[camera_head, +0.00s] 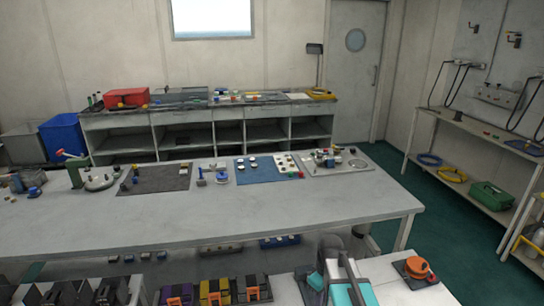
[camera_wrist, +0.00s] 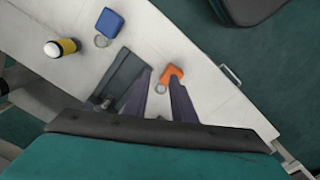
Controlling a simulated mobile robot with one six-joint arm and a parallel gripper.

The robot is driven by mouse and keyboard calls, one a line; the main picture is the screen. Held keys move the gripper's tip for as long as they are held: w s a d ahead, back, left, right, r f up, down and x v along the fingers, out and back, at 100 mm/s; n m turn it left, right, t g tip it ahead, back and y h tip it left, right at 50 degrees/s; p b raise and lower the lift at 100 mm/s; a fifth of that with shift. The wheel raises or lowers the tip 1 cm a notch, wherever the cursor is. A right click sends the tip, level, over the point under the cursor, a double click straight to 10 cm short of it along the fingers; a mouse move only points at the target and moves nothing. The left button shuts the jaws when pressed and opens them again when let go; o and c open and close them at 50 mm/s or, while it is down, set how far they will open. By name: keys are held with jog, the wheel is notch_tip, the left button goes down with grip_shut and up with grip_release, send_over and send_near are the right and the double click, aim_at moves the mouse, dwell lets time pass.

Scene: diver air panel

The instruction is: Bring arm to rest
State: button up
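In the wrist view my gripper (camera_wrist: 160,78) shows as two dark purple-grey fingers with a clear gap between them. It looks open, and nothing is seen held. An orange block (camera_wrist: 172,72) lies on the pale surface near the right fingertip in the picture; I cannot tell whether they touch. A dark grey flat piece (camera_wrist: 122,80) lies by the left finger. In the head view, teal and grey parts at the bottom centre look like my arm; the fingers cannot be made out there.
A blue block (camera_wrist: 110,23) and a yellow-and-black cylinder (camera_wrist: 62,47) are on the pale surface. A long grey table (camera_head: 260,215) with several parts crosses the head view. An orange round knob (camera_head: 417,266) sits at right front. Green floor (camera_head: 450,225) is clear at right.

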jog(key=s+f+m+g+b, duration=0.5)
jog(key=s+f+m+b, duration=0.3)
jog(key=s+f, duration=2.4)
notch_tip(320, 180, down, 4)
jog(key=shift+s+f+m+b, duration=0.15)
jog(key=shift+s+m+b, duration=0.2)
jog(key=shift+b, duration=0.65)
